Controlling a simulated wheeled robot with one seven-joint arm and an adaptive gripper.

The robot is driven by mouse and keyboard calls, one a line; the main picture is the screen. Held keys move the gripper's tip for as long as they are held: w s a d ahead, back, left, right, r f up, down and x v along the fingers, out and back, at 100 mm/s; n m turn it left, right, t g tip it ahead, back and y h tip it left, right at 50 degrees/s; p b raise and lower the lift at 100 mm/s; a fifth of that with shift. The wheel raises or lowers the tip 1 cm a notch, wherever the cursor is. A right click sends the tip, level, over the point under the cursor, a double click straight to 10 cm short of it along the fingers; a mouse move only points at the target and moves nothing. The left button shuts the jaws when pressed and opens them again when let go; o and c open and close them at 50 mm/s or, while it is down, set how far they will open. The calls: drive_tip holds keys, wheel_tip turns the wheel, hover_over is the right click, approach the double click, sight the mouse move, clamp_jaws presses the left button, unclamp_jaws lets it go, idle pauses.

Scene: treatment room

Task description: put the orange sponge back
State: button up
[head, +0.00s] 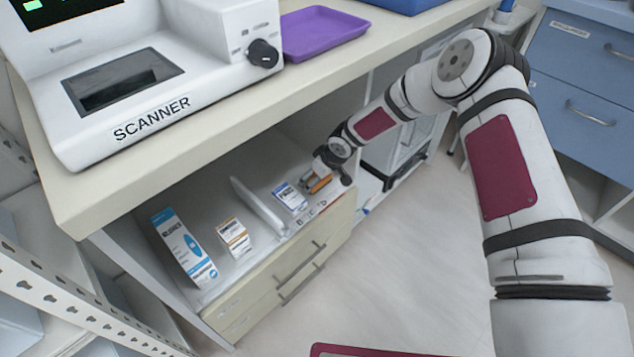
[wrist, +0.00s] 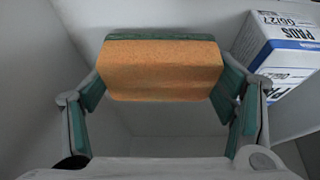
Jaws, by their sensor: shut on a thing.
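The orange sponge (wrist: 162,72), with a dark green layer along its top edge, sits between the fingers of my gripper (wrist: 160,85) in the wrist view. The fingers have green pads and are shut on it. In the head view my gripper (head: 328,172) reaches into the open shelf under the counter, at its right end. The sponge shows there as a small orange piece (head: 317,184), partly hidden by the gripper. I cannot tell whether it touches the shelf floor.
A white and blue box marked PADS (wrist: 282,50) stands close right of the sponge in the wrist view, and left of my gripper in the head view (head: 290,197). A white divider (head: 257,207), an orange-white box (head: 233,238) and a tall blue box (head: 183,248) stand further left.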

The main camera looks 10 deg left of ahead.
drive_tip(key=shift+f, duration=0.95)
drive_tip(key=shift+b, duration=0.3)
drive_tip(key=shift+f, duration=0.2)
drive_tip(key=o, duration=0.8)
drive_tip(key=shift+r, duration=0.1)
drive_tip(key=shift+r, duration=0.2)
drive_tip(key=p+v, duration=0.3)
drive_tip(key=v, duration=0.8)
drive_tip(key=shift+s+d+r+p, duration=0.1)
drive_tip(key=shift+d+r+p, duration=0.1)
drive_tip(key=shift+r+p, duration=0.15)
